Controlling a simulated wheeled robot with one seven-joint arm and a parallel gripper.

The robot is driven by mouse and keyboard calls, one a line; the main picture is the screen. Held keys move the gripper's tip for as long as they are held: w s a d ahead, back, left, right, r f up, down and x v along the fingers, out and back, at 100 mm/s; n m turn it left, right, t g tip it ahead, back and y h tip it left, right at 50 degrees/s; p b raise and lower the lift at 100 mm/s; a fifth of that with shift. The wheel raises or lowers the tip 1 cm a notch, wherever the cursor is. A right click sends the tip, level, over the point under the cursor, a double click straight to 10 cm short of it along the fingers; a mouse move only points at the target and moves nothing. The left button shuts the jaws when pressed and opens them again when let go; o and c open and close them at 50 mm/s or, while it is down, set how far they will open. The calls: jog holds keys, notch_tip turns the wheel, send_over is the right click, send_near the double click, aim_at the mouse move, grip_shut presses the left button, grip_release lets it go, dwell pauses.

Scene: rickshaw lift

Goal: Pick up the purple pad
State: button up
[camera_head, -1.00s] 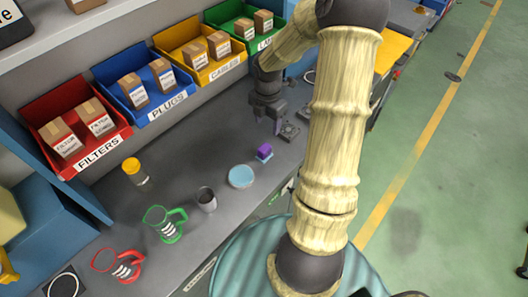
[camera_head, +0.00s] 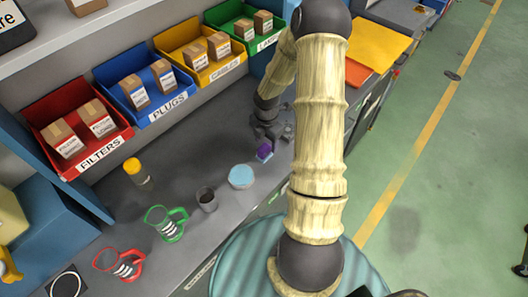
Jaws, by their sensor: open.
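The purple pad (camera_head: 265,150) is a small block with a purple top and a paler side, on the grey workbench (camera_head: 222,222) to the right of the light-blue round dish. My gripper (camera_head: 268,138) is open, with dark fingers just behind and above the pad. Whether the fingers touch or straddle the pad is too small to tell. My arm hides part of the bench to the right of it.
A light-blue dish (camera_head: 241,177), a dark cup (camera_head: 207,200), a green-handled jug (camera_head: 166,223), a red-handled jug (camera_head: 119,264) and a yellow-lidded jar (camera_head: 136,171) stand left of the pad. Red (camera_head: 80,140), blue (camera_head: 148,92), yellow (camera_head: 200,54) and green (camera_head: 246,30) bins line the back.

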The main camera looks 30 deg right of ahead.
aim_at(264, 148)
jog(key=f, duration=0.1)
jog(key=a+f+p, duration=0.1)
jog(key=f, duration=0.1)
jog(key=shift+s+f, duration=0.15)
jog(key=shift+f, duration=0.6)
jog(key=shift+c, duration=0.3)
jog(key=c, duration=1.1)
jog(key=shift+o, duration=0.2)
notch_tip(264, 148, up, 10)
jog(key=shift+r+b, duration=0.1)
jog(key=shift+b, duration=0.5)
